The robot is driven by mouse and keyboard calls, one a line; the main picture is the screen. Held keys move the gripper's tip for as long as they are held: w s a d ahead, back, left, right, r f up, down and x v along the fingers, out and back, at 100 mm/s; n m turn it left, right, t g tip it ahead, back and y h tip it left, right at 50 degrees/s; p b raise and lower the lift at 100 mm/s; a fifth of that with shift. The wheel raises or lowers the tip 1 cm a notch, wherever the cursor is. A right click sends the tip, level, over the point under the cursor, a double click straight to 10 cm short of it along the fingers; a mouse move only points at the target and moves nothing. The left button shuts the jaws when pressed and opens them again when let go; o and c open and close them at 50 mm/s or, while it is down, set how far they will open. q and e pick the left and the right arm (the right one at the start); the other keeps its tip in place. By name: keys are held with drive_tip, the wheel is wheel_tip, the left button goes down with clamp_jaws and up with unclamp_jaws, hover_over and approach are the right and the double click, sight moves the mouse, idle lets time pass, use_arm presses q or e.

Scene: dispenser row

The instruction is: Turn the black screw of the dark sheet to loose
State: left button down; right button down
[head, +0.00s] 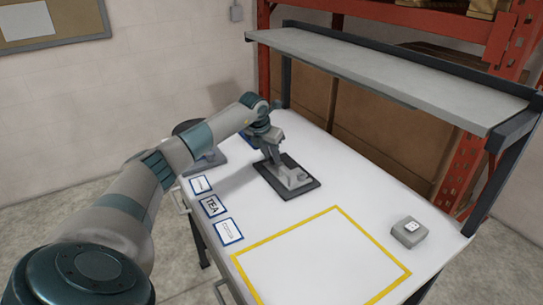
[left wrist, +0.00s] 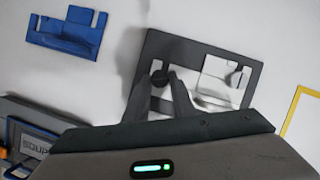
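The dark sheet (head: 286,188) lies on the white table below my left gripper, and it also shows in the left wrist view (left wrist: 178,46). A light metal bracket (left wrist: 212,86) lies on it, with a dark notch at its right. The black screw (left wrist: 163,76) is a small round dark head between the fingertips. My left gripper (head: 268,156) points down at the sheet's left part. Its two fingertips (left wrist: 164,80) meet the screw head on both sides, with no clear gap. The screw is hidden by the gripper in the head view. My right gripper is not in view.
A blue bracket (left wrist: 76,36) lies left of the sheet. A yellow-taped area (head: 320,265) is empty. A grey box (head: 409,231) stands at right. A grey shelf (head: 385,65) overhangs the back.

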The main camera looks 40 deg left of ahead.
use_arm(q)
drive_tip(key=shift+n, duration=0.3)
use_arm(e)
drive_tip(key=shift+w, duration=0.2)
use_arm(q)
drive_tip(key=n, duration=0.1)
drive_tip(key=n+y+b, duration=0.1)
drive_tip(key=n, duration=0.1)
drive_tip(key=shift+w+d, duration=0.1)
drive_tip(key=shift+d, duration=0.15)
drive_tip(key=n, duration=0.2)
drive_tip(key=n+g+y+b, duration=0.1)
drive_tip(key=n, duration=0.1)
drive_tip(key=n+g+y+b, duration=0.1)
drive_tip(key=n, duration=0.2)
drive_tip(key=shift+w+d, duration=0.2)
drive_tip(key=shift+d, duration=0.05)
drive_tip(key=shift+n+g+y+b, duration=0.3)
drive_tip(key=shift+n+g, duration=0.2)
drive_tip(key=shift+n, duration=0.9)
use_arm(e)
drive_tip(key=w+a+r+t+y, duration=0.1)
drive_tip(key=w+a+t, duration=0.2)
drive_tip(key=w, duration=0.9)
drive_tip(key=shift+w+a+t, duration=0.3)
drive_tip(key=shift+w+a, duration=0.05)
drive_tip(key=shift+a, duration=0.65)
